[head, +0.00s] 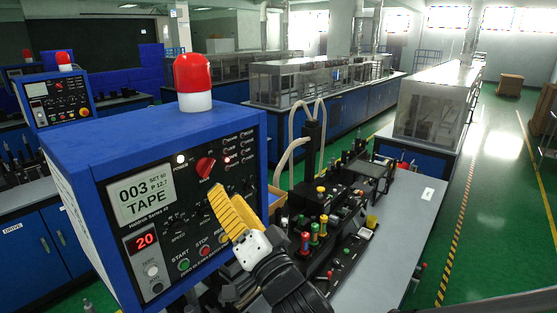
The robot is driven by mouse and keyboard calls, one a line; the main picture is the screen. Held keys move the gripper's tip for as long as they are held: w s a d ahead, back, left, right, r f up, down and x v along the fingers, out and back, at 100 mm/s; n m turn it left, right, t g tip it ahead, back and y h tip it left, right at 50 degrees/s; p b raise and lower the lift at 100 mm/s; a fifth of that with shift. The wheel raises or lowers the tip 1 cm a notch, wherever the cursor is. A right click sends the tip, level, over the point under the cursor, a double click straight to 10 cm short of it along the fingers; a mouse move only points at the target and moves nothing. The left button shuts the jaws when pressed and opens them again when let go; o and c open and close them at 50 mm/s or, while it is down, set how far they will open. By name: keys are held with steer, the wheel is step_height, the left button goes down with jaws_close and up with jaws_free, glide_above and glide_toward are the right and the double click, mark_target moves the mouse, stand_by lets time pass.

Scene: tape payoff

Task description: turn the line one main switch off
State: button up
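A blue control box (130,140) with a black front panel stands close on the left. Its display reads "003 TAPE", and a smaller red display reads 20. A red rotary knob (205,167) sits on the upper part of the panel, beside a lit white lamp (181,159). I cannot read which line the knob belongs to. My gripper (224,206), with ribbed yellow fingers, is in front of the panel, below and right of the knob and apart from it in the picture. The fingers overlap, so I cannot tell if they are open. They hide part of the lower panel.
A red and white beacon (194,83) stands on the box. Green, red and yellow buttons line the panel's bottom. A second similar box (57,100) is farther back left. Right of my gripper, a grey bench (400,232) carries machinery with colored knobs and hoses.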

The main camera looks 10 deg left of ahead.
mark_target(209, 171)
steer(key=x, duration=0.9)
steer(key=shift+f, duration=0.1)
jaws_close()
